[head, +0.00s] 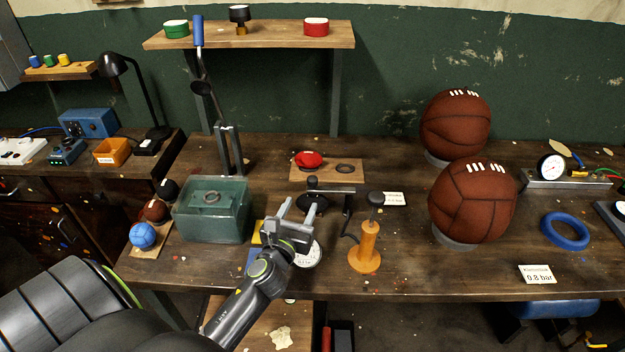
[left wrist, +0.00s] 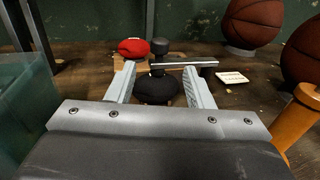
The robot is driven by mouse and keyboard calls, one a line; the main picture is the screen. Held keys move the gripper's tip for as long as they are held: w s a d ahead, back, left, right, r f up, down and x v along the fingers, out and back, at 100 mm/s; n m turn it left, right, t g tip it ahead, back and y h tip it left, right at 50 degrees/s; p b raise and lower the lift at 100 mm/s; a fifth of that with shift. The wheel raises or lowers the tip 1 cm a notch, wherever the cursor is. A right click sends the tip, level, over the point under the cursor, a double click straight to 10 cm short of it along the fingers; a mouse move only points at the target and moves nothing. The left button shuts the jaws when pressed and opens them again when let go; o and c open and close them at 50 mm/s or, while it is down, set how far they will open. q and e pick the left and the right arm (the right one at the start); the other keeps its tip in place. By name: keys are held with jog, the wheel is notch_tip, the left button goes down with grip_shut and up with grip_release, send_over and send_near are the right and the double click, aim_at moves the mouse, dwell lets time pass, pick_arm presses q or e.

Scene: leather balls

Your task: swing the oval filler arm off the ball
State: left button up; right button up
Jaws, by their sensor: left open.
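The filler arm (head: 333,189) is a dark bar with a black knob (head: 312,181) at its left end and a post at its right. It lies over a dark oval ball (head: 313,201). In the left wrist view the bar (left wrist: 185,65) and knob (left wrist: 162,47) show just above the black ball (left wrist: 157,90). My left gripper (head: 297,208) is open and empty, in front of the ball. In the left wrist view its fingertips (left wrist: 160,70) stand apart either side of the ball's upper part; contact cannot be told. My right gripper is out of view.
A green translucent box (head: 212,222) stands left of my gripper. An orange hand pump (head: 366,247) stands close on the right. Behind is a board (head: 327,175) with a red item (head: 308,160). Two brown balls (head: 472,200) sit further right.

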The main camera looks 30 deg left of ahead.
aim_at(311, 184)
pick_arm(q)
jog(key=x, duration=1.1)
jog(key=shift+a, duration=0.1)
grip_shut()
